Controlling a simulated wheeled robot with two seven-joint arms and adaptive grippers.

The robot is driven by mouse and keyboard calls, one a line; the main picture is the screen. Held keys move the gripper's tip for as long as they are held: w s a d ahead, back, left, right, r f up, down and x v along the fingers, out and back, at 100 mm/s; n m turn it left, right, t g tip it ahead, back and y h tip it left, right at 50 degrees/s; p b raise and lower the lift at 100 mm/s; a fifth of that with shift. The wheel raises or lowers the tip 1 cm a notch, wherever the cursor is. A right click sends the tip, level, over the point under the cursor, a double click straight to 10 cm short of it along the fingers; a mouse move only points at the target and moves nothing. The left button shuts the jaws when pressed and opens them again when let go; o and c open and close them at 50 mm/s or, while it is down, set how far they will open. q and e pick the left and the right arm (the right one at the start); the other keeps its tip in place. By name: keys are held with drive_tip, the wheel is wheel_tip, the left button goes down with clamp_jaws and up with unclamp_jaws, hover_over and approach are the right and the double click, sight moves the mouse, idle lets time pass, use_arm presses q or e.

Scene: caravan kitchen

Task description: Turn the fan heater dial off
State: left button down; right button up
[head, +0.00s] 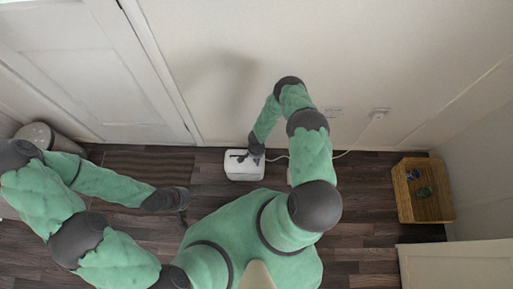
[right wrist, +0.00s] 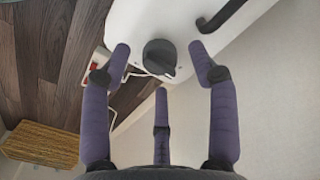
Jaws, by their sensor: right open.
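The white fan heater (head: 244,172) stands on the floor by the wall in the head view. Its white casing fills the top of the right wrist view (right wrist: 135,22). The dark round dial (right wrist: 159,57) is on that casing. My right gripper (right wrist: 160,66) is open, with its purple fingers spread around the dial; contact cannot be made out. In the head view my right gripper (head: 243,155) is over the heater and hides the dial. My left gripper (head: 182,203) is low at the left, well apart from the heater; its fingers are too dark to read.
A black handle (right wrist: 220,16) is on the casing right of the dial. A white cord (head: 350,150) runs to a wall socket (head: 380,111). A wooden box (head: 424,208) stands at right and a bin (head: 38,135) at left.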

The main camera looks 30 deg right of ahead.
wheel_tip(320, 180, up, 11)
idle(0.5)
drive_tip(key=shift+f, duration=0.1)
idle(0.3)
drive_tip(key=s+a+r+n+y+p, duration=0.2)
drive_tip(key=a+r, duration=0.5)
drive_tip(key=r, duration=0.4)
drive_tip(key=s+a+r+n+y+p, duration=0.2)
drive_tip(key=s+a+r+n+p, duration=0.3)
drive_tip(key=s+r, duration=0.4)
wheel_tip(320, 180, up, 4)
drive_tip(key=a+n, duration=0.1)
drive_tip(key=a, duration=0.1)
drive_tip(key=shift+s+a+f, duration=0.15)
drive_tip(key=shift+a+f, duration=0.05)
drive_tip(key=shift+a, duration=0.15)
